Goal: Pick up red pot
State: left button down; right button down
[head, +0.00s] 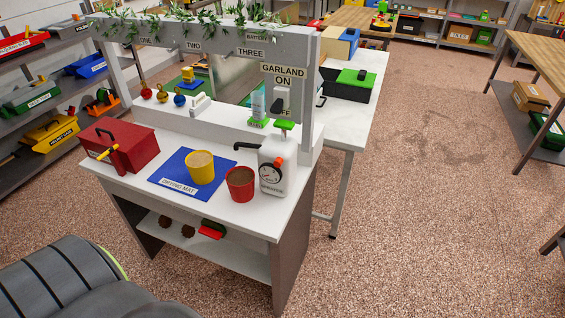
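Neither of my grippers shows in the head view.
A white sprayer (272,172) with a green top stands close to the red pot's right. A red toolbox (118,148) sits at the bench's left end. A grey frame with a garland rises behind. The floor to the right is clear.

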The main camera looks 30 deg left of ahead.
aim_at(240, 180)
jog(key=u, duration=1.4)
jog(key=k, duration=0.05)
